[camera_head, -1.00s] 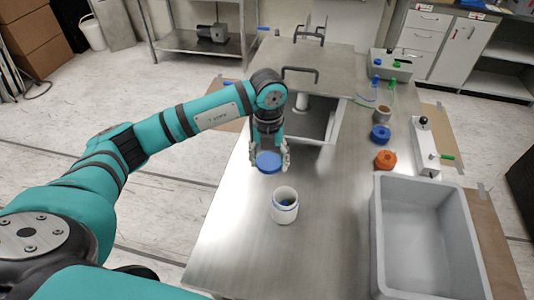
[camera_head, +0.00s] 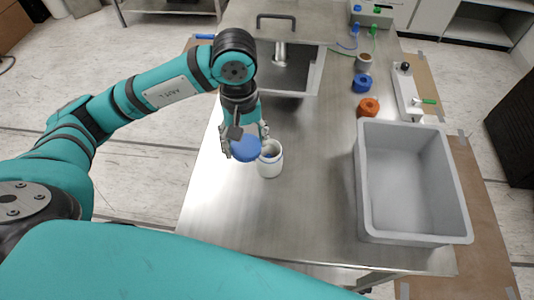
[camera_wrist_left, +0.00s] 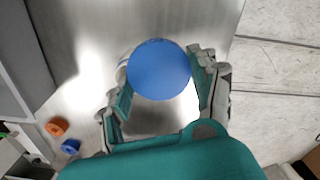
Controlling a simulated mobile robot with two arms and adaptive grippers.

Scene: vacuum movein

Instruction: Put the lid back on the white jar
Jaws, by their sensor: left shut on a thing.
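The white jar (camera_head: 270,163) stands upright and open on the steel table. My left gripper (camera_head: 245,146) is shut on the blue lid (camera_head: 245,149), holding it by its edges. The lid is beside and partly over the jar's left side in the head view, and looks tilted. In the wrist view the lid (camera_wrist_left: 159,69) sits between the fingers of my left gripper (camera_wrist_left: 160,85) and hides most of the jar; a small white bit of the jar (camera_wrist_left: 122,68) shows at its left edge. I cannot tell whether lid and jar touch. My right gripper is out of view.
A grey bin (camera_head: 412,235) stands on the table at the right. An orange ring-shaped part (camera_head: 368,108) and a blue one (camera_head: 362,83) lie behind it. A sunken opening (camera_head: 285,72) is at the back. The front table area is clear.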

